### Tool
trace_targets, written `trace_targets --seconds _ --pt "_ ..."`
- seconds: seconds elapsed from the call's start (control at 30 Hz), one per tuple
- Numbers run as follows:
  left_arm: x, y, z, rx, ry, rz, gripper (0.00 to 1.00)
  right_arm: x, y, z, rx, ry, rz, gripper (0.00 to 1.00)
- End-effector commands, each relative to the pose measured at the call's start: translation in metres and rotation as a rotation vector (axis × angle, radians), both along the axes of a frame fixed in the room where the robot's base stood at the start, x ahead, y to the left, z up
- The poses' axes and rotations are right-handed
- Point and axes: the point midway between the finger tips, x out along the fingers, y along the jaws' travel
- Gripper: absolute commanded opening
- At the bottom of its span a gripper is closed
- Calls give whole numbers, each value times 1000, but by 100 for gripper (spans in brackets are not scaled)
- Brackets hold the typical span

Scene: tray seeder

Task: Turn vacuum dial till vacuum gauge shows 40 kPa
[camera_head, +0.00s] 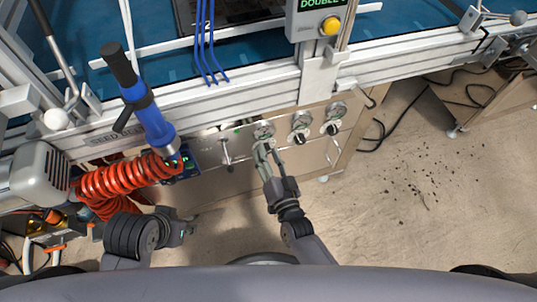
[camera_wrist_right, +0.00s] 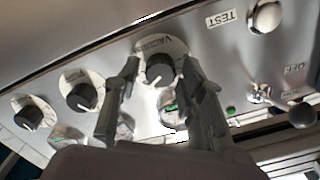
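The vacuum dial, a black knob on a pale scale plate lettered VACUUM, is on the steel front panel in the right wrist view (camera_wrist_right: 159,70); its plate also shows in the head view (camera_head: 263,130). My right gripper (camera_head: 266,152) is at this dial. In the right wrist view its fingertips (camera_wrist_right: 160,72) stand apart on either side of the knob, with gaps visible. A small round gauge with some green (camera_wrist_right: 171,110) sits by the dial, partly covered by a finger; its reading is too small to tell. My left gripper (camera_head: 188,228) is low at the left, away from the panel.
Two similar dials (camera_head: 301,122) (camera_head: 333,124) sit to the right in the head view. A red coiled hose (camera_head: 125,180) hangs near my left arm.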

Motion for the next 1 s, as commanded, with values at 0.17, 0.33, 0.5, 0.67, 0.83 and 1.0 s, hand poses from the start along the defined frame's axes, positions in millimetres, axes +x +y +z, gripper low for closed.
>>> trace_targets --seconds 0.17,0.33,0.5,0.67,0.83,1.0 --pt "0 0 0 0 0 0 33 0 0 0 0 -1 -1 46" --pt "0 0 0 0 0 0 33 0 0 0 0 -1 -1 46" --pt "1 0 0 -1 0 1 33 -9 -3 -1 0 1 0 46" --pt "0 0 0 0 0 0 33 -37 -12 -1 -2 3 0 46" --pt "0 0 0 0 0 0 33 -73 -23 -1 -1 3 1 46" --pt "0 0 0 0 0 0 33 -100 -32 0 0 1 0 46"
